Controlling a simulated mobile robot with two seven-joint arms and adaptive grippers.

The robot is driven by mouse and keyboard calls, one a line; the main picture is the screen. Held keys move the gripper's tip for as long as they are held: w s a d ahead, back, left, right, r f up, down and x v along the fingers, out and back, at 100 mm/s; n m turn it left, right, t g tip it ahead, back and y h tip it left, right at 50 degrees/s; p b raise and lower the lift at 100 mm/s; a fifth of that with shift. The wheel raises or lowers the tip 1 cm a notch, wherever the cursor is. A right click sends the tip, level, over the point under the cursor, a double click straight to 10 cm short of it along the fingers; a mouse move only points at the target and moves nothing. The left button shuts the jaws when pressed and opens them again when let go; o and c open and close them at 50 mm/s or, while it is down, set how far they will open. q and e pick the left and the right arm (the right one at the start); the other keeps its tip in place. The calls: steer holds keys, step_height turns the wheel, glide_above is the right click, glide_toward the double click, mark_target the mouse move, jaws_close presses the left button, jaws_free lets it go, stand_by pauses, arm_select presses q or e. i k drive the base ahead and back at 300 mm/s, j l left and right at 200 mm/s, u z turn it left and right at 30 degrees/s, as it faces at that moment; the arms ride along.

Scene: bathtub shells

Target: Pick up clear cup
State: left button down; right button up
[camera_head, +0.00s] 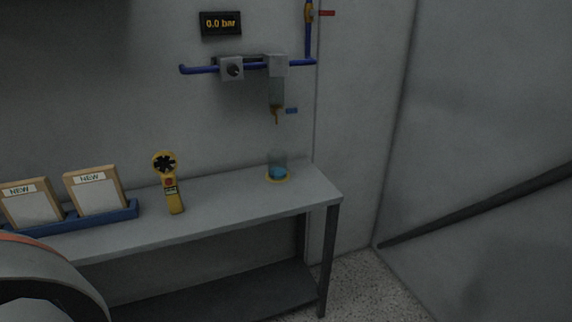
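A small clear cup (278,163) stands upright near the right end of the grey table (235,205), close to the wall. It is see-through and hard to make out. Something blue shows in its bottom, and a yellow ring (286,180) lies around its base. A filter unit with a brass-coloured drain (276,108) hangs on the wall right above it. Neither gripper is in view, and nothing touches the cup.
A yellow handheld device with a black fan head (168,182) stands left of the cup. Two framed cards marked NEW (95,192) stand in a blue tray (125,212) farther left. A blue pipe (200,69) and a display reading 0.0 bar (221,23) are on the wall.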

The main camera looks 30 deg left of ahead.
mark_target(278, 164)
steer(key=i+u, duration=0.1)
steer(key=u, duration=0.6)
steer(key=i+l+u, duration=0.1)
steer(key=u, duration=0.3)
steer(key=i+l+u, duration=0.6)
steer(key=l, duration=0.2)
steer(key=k, duration=0.1)
